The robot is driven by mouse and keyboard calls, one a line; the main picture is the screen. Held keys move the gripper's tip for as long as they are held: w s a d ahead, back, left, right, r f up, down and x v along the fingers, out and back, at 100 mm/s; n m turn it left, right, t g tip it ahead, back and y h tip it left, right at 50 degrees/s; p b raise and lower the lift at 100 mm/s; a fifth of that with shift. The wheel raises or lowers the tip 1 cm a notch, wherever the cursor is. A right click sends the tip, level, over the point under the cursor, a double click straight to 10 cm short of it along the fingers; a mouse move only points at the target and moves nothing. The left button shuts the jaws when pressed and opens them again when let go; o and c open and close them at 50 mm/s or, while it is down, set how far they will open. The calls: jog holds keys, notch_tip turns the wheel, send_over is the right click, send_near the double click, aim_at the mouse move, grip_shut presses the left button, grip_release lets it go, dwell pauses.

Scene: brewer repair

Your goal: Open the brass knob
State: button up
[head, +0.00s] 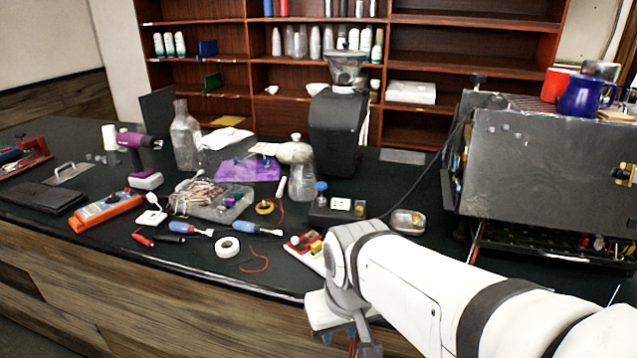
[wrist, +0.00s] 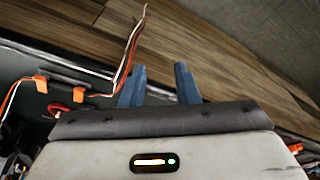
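A brass-coloured fitting (head: 624,174), which looks like the brass knob, sits on the dark side panel of the brewer (head: 550,160) at the right edge of the head view. Its exact shape and setting are too small to tell. No brass knob is recognisable in the wrist view. My gripper (wrist: 160,76) shows two blue fingers standing apart with nothing between them. In the head view my gripper is low at the front edge of the counter, partly hidden by my arm, well away from the brass fitting.
The dark counter holds a grinder (head: 338,130), a metal dish (head: 407,221), a tape roll (head: 227,246), screwdrivers and an orange meter (head: 106,208). Mugs (head: 586,95) stand on the brewer. In the wrist view, loose wires (wrist: 128,50) and orange clips (wrist: 40,84) lie close to the left finger.

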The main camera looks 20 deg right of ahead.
jog(key=w+d+r+n+p, duration=0.1)
jog(key=w+d+r+p, duration=0.15)
jog(key=w+r, duration=0.5)
jog(key=n+g+p, duration=0.2)
jog(key=n+p, duration=0.1)
jog(key=p, duration=0.1)
send_near(359, 208)
jog(key=shift+w+f, duration=0.15)
jog(key=shift+f, duration=0.3)
jog(key=shift+f+p, duration=0.5)
jog(key=shift+f, duration=3.4)
